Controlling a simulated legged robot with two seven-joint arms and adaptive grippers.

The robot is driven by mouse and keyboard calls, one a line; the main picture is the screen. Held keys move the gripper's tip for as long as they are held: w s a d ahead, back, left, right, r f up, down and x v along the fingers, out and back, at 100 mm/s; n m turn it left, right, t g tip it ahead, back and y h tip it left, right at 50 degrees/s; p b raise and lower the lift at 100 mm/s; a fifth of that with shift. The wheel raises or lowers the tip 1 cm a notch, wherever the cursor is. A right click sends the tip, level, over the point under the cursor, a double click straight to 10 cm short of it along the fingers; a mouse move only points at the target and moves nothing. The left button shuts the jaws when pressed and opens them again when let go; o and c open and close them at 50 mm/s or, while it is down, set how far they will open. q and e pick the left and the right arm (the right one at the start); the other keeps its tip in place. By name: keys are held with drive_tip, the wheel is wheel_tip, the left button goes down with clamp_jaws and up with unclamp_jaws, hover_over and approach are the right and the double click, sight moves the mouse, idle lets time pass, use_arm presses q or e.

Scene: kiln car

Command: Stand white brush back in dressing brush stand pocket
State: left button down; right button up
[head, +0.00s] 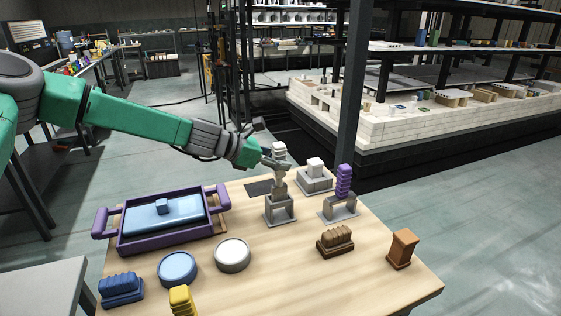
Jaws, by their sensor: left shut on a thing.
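The white brush (279,149) is upright, its ridged pale handle rising above my left gripper (275,164). The gripper is shut on it, reaching in from the left. Directly below is a grey stand (281,211) with an open arch, on the table's far side. The brush's lower end lines up with the top of this stand; I cannot tell whether it is inside the pocket or just above it. My right gripper is not in view.
A purple ridged brush (343,181) stands in a similar grey stand (339,207) to the right. A white block on a grey base (315,179) is behind. A purple tray (125,239), round lids, and brown, blue and yellow brushes share the wooden table (300,285).

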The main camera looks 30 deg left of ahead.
sight(274, 176)
use_arm(q)
drive_tip(key=shift+f+b, duration=2)
drive_tip(key=shift+f, duration=0.7)
idle(0.4)
drive_tip(key=c, duration=1.2)
unclamp_jaws()
drive_tip(key=shift+o, duration=0.2)
drive_tip(key=shift+s+a+r, duration=0.1)
drive_tip(key=shift+p+v, duration=3.25)
drive_tip(key=shift+v, duration=0.65)
